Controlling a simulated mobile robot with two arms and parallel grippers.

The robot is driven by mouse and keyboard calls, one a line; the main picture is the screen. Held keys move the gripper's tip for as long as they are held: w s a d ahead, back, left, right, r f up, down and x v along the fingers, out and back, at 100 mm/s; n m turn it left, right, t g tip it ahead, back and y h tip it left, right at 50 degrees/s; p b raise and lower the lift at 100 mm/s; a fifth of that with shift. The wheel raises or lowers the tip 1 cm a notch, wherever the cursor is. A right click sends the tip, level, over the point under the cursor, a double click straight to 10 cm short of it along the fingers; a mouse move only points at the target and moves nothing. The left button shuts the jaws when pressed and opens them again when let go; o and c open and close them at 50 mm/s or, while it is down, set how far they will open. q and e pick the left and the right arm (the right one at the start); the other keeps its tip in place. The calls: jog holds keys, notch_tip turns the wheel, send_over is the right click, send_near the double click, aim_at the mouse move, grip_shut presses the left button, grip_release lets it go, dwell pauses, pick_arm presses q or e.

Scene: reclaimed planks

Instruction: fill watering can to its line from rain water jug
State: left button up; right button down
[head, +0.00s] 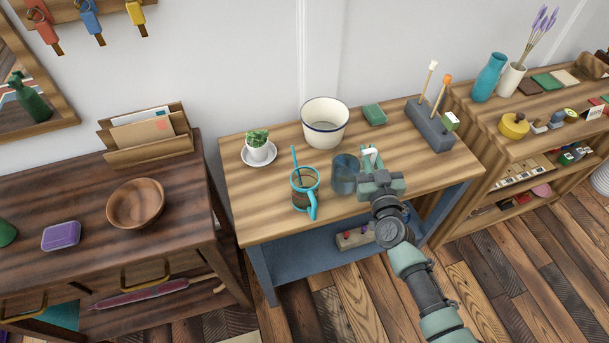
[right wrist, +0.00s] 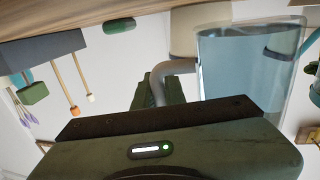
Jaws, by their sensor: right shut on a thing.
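The watering can (head: 301,200) has a teal rim, a teal handle at the front and a thin teal spout rising at the back. It stands on the middle wooden table; its fill line is too small to make out. The rain water jug (head: 344,175) is a bluish see-through vessel just right of the can, roughly upright and apart from it. In the right wrist view the jug (right wrist: 238,70) shows clear walls, bluish water and a grey handle. My right gripper (head: 371,166) is shut on the jug's handle. I cannot tell if the jug touches the table. My left gripper is out of view.
A grey block (head: 430,125) with upright sticks is at the table's right. A bowl (head: 135,203) sits on the dark left table. The table's front left is clear.

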jog(key=a+r+n+p, duration=0.2)
jog(key=r+n, duration=0.2)
jog(key=r, duration=0.1)
jog(key=s+a+r+n+t+p, duration=0.1)
jog(key=a+r+n+p, duration=0.1)
jog(key=r, duration=0.4)
jog(key=shift+s+a+n+y+p, duration=0.25)
jog(key=shift+a+n+y+p, duration=0.2)
jog(key=shift+n, duration=0.55)
jog(key=shift+s+a+r+n+t+b, duration=0.1)
jog(key=shift+a+r+n+t+b, duration=0.15)
jog(key=shift+n, duration=0.45)
jog(key=shift+s+a+r+n+y+p, duration=0.15)
jog(key=shift+n+y+p, duration=0.1)
jog(key=shift+n, duration=0.25)
jog(key=shift+w+a+f+n+y+p, duration=0.15)
jog(key=shift+n+p, duration=0.1)
jog(key=shift+n, duration=0.25)
dwell(3.1)
jog(key=shift+s+a+r+p, duration=0.1)
jog(key=shift+s+r+p, duration=0.05)
jog(key=shift+r+p, duration=0.15)
dwell(0.8)
